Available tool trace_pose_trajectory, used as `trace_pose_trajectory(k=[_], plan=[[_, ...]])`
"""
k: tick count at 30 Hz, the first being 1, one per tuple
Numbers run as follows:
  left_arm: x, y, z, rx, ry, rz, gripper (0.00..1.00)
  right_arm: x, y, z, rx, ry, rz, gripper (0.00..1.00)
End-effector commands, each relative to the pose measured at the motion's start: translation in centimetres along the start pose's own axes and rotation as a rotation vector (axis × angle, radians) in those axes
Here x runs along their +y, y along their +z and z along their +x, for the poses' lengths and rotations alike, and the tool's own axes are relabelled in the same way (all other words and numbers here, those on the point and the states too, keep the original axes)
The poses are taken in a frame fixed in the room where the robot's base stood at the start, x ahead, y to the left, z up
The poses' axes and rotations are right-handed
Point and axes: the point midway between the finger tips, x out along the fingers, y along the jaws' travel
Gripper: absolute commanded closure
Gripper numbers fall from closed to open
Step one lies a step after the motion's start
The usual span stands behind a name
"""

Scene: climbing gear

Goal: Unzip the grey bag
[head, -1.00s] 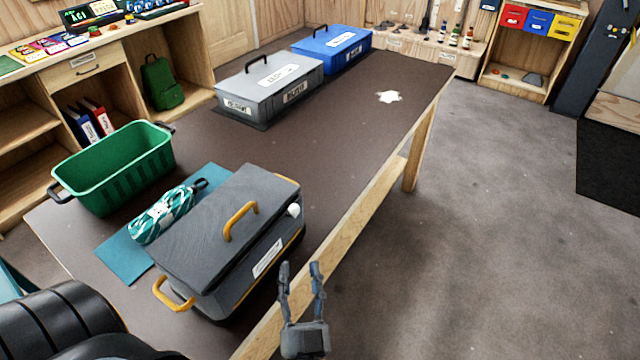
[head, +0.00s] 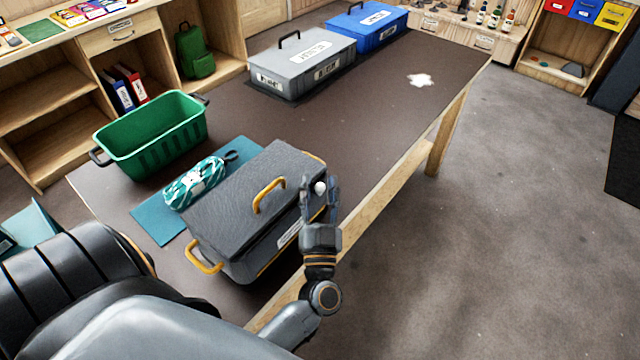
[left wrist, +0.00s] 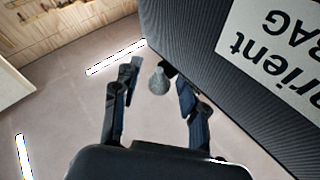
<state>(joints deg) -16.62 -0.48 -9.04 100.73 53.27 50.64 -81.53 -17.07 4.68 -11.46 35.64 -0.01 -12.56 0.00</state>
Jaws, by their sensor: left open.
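The grey bag (head: 235,205) is a dark grey box-shaped bag with yellow handles, standing on the near part of the brown table (head: 350,110). A small pale knob (head: 320,187), likely the zip pull, sticks out at its right side; it shows as a grey cone in the left wrist view (left wrist: 158,82). My left gripper (head: 320,194) is open at the bag's right side. Its two fingers stand either side of the knob; I cannot tell whether they touch it. The bag's white label shows large in the left wrist view (left wrist: 275,50). My right gripper is not in view.
A patterned teal pouch (head: 195,183) lies on a teal mat (head: 158,226) left of the bag. A green crate (head: 150,140) stands behind it. A grey case (head: 300,65) and a blue case (head: 368,32) are at the far end. The floor right of the table is clear.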

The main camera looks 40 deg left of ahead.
Motion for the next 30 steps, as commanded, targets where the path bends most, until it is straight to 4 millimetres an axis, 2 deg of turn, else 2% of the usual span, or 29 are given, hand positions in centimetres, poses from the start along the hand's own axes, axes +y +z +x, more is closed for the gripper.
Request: trace_pose_trajectory(k=[7,13,14,22,27,30], plan=[[0.0,0.0,0.1,0.000,0.000,0.000,0.57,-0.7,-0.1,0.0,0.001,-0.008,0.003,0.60],[0.0,0.0,0.0,0.000,0.000,0.000,0.98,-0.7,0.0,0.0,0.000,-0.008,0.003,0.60],[0.0,0.0,0.0,0.000,0.000,0.000,1.00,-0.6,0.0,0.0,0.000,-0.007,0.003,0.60],[0.1,-0.1,0.2,0.000,0.000,0.000,1.00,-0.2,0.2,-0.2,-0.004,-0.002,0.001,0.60],[0.9,-0.1,1.1,-0.002,0.000,-0.001,1.00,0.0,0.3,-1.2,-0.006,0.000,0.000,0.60],[1.1,0.1,1.1,0.000,0.002,-0.002,1.00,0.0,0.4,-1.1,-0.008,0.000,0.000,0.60]])
